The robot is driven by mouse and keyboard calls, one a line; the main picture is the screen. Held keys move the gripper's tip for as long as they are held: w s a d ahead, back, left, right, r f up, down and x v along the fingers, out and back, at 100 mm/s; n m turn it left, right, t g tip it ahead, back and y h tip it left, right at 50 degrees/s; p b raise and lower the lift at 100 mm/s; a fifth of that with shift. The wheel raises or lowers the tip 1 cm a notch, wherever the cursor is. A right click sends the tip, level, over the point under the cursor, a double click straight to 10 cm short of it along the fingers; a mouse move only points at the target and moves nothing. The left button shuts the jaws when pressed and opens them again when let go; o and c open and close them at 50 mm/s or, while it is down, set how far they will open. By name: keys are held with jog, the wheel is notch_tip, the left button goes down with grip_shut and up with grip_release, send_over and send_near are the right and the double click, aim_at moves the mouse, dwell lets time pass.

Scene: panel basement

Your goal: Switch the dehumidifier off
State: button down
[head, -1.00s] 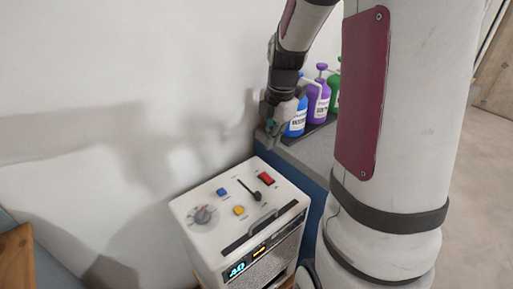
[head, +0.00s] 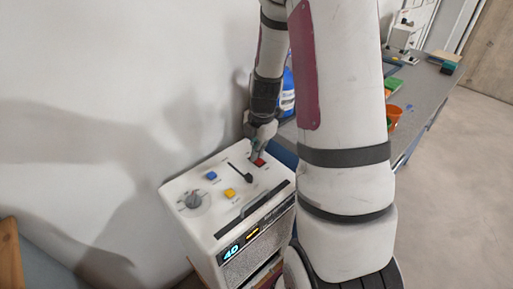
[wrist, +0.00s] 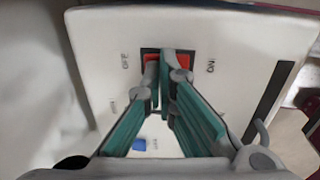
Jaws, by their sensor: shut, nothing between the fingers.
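The dehumidifier (head: 237,222) is a white box by the wall, with a lit "40" (head: 231,252) and an orange light (head: 252,233) on its front. Its red rocker switch (head: 260,162) sits at the far right of the top panel. In the wrist view, red parts of the switch (wrist: 186,60) show on both sides of my fingertips, between one label at left that seems to read OFF (wrist: 125,60) and ON at right (wrist: 211,66). My gripper (head: 256,156) is shut and empty, its fingertips (wrist: 164,58) over the switch's middle. I cannot tell whether they touch it.
The top also carries a dial (head: 193,200), a blue button (head: 211,176), a yellow button (head: 230,193) and a black slider (head: 247,177). A grey bench (head: 428,92) with an orange pot (head: 393,115) and a blue bottle (head: 287,95) stands behind at right.

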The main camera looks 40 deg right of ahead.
jog(key=shift+w+f+g+p, duration=0.2)
jog(key=shift+f+g+p, duration=0.1)
jog(key=shift+g, duration=0.1)
jog(key=shift+w+f+g+p, duration=0.15)
jog(key=shift+g+p, duration=0.35)
jog(key=shift+g, duration=0.3)
jog(key=shift+f, duration=0.1)
